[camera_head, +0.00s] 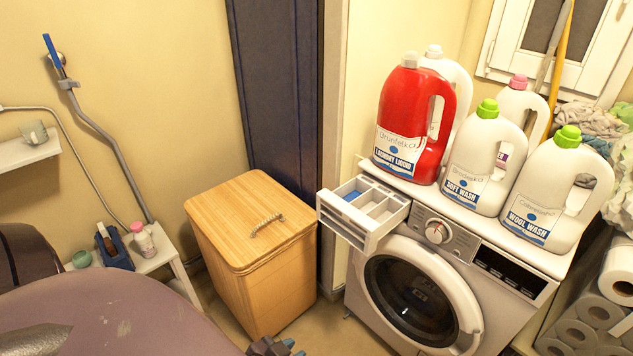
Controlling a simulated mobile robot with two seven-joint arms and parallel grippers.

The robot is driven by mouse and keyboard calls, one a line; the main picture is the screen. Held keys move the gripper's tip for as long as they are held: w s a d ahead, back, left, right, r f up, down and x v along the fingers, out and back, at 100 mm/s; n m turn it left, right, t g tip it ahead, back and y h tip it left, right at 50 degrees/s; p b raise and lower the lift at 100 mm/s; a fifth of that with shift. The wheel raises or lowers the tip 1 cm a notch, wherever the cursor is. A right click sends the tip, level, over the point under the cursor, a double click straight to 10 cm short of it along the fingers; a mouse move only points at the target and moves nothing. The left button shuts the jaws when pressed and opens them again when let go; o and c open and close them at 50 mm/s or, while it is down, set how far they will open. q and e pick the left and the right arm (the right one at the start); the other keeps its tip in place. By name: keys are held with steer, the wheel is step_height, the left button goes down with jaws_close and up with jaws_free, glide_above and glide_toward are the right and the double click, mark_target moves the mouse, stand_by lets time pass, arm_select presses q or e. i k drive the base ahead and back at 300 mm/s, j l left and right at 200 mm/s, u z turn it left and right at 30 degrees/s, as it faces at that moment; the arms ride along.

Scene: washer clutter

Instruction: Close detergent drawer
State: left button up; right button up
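The white detergent drawer (358,238) is pulled out at the upper left corner of the washing machine (365,297). Its open compartments show, one with a blue insert, and its front panel faces lower left. The machine's round door (413,300) is shut. A small dark grey part with blue at the bottom edge, left of centre, looks like the tip of my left gripper (272,347). It is cut off by the frame, below and left of the drawer and apart from it. I cannot tell whether it is open. My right gripper is not in view.
A red detergent bottle (399,134) and several white bottles stand on the machine. A wooden hamper (252,247) stands left of the drawer, with a narrow floor gap between. Paper rolls (598,312) are stacked at the right. A small white shelf (150,257) is at the left wall.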

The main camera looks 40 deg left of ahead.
mark_target(372, 203)
steer(key=u, duration=1.05)
